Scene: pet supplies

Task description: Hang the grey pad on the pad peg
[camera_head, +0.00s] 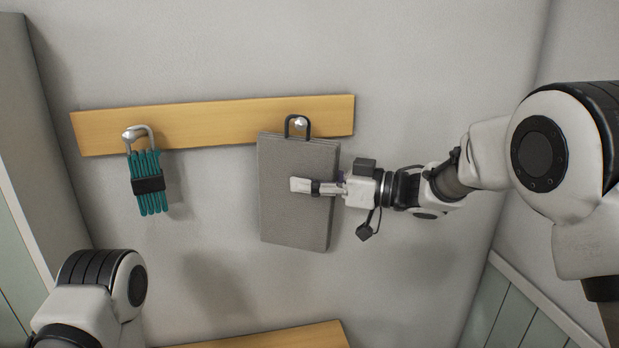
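The grey pad (285,215) hangs upright against the wall in the middle of the view. Its dark loop (287,124) stands up from its top edge. My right gripper (306,186) comes in from the right and is shut on the pad's right side. One finger lies across the front face; the other is hidden behind the pad. My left gripper is out of view; only part of my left arm shows at the lower left.
The wooden rail (215,123) runs along the wall. At its left end, a teal coiled item with a black band (148,184) hangs from another silver peg (131,137). A second wooden edge (290,337) shows at the bottom. The wall between the two hanging items is clear.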

